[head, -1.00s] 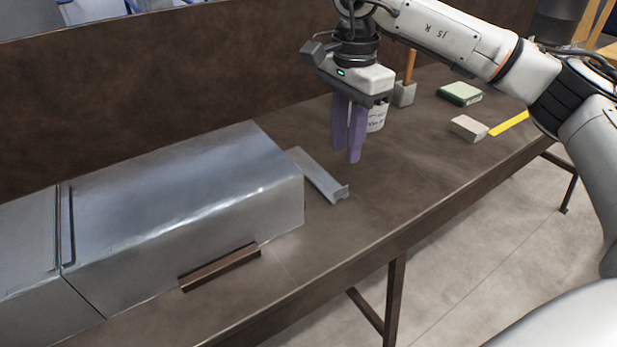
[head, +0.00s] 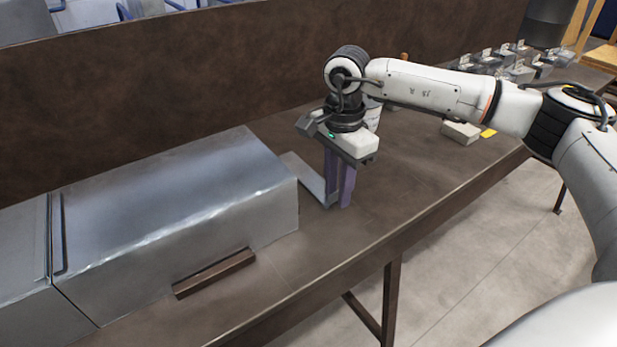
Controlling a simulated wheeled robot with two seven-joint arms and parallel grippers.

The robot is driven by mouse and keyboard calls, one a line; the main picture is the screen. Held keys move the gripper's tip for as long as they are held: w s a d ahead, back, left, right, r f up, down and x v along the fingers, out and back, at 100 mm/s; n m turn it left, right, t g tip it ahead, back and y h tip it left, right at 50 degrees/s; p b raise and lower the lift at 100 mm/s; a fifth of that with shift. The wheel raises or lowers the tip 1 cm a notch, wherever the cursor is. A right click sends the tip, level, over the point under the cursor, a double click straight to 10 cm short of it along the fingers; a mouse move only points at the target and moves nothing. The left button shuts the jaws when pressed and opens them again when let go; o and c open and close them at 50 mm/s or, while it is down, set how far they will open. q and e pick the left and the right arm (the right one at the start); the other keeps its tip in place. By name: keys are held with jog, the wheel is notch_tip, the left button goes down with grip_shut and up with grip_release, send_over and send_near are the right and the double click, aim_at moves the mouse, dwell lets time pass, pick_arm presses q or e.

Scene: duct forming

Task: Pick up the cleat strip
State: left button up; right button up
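The cleat strip (head: 308,178), a thin grey metal strip with an upturned near end, lies on the brown workbench (head: 330,250) just right of the large sheet-metal duct (head: 170,215). My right gripper (head: 339,202) points down at the strip's near end, with its purple fingers low near the bench top. The fingers hide most of that upturned end. I cannot tell whether they are closed on it or only stand around or beside it. My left gripper is not in view.
A dark brown bar (head: 214,273) lies along the duct's front foot. A beige block (head: 460,132), a yellow item (head: 488,133) and several small metal pieces (head: 515,62) stand farther right. A tall brown panel (head: 250,65) rises behind the bench. The bench's front right is clear.

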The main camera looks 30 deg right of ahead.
jog(key=shift+c, duration=0.4)
grip_shut()
jog(key=shift+r, duration=0.1)
